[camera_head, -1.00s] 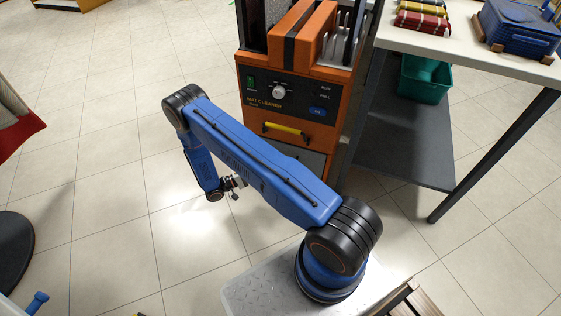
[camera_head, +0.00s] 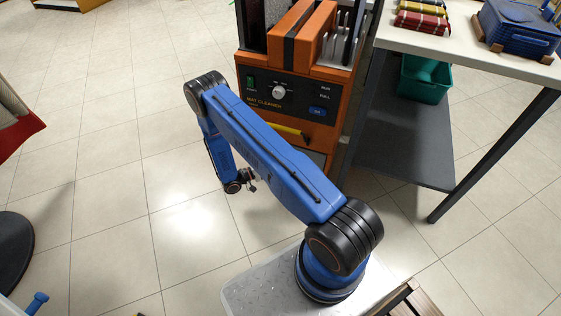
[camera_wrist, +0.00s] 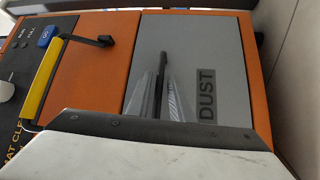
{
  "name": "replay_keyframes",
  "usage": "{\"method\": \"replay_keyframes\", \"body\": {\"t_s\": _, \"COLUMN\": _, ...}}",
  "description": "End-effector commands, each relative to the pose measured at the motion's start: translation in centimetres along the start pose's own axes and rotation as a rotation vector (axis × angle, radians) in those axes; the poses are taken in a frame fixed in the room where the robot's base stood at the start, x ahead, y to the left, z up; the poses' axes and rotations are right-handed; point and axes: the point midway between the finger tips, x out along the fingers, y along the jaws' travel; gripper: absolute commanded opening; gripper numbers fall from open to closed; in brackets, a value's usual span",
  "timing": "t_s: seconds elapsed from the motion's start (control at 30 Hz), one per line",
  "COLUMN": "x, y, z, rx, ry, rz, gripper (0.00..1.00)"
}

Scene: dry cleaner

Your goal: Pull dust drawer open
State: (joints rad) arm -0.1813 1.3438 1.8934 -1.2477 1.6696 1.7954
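The dust drawer (camera_wrist: 215,70) is a grey panel with a dark DUST label, low on the orange mat cleaner's front. It looks shut. Its dark upright bar handle (camera_wrist: 162,62) shows in the wrist view, between my grey fingers in the picture. My gripper (camera_wrist: 164,92) is open and empty, pointing at the drawer front. I cannot tell how far the fingers are from the handle. In the head view my gripper (camera_head: 248,182) is low, left of the cleaner, and my arm hides most of the drawer.
Above the drawer, the mat cleaner (camera_head: 322,130) has a yellow handle (camera_wrist: 42,80) and a blue button (camera_wrist: 46,36). A table (camera_head: 400,37) with a dark lower shelf (camera_head: 400,150) and a green bin (camera_head: 424,82) stands at its right.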

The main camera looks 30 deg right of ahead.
Motion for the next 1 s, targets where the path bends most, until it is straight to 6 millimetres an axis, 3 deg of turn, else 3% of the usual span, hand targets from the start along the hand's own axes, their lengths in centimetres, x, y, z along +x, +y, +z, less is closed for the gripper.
{"method": "replay_keyframes", "body": {"t_s": 0.03, "x": 0.0, "y": 0.0, "z": 0.0, "rx": 0.0, "ry": 0.0, "rz": 0.0, "gripper": 0.06}}
{"method": "replay_keyframes", "body": {"t_s": 0.07, "x": 0.0, "y": 0.0, "z": 0.0, "rx": 0.0, "ry": 0.0, "rz": 0.0, "gripper": 0.0}}
{"method": "replay_keyframes", "body": {"t_s": 0.47, "x": -0.8, "y": 0.2, "z": 0.7, "rx": -0.001, "ry": 0.002, "rz": -0.001, "gripper": 0.0}}
{"method": "replay_keyframes", "body": {"t_s": 0.67, "x": -3.2, "y": 0.8, "z": 3.0, "rx": -0.001, "ry": 0.005, "rz": 0.0, "gripper": 0.0}}
{"method": "replay_keyframes", "body": {"t_s": 1.0, "x": -9.4, "y": 2.4, "z": 9.1, "rx": 0.0, "ry": 0.007, "rz": -0.001, "gripper": 0.0}}
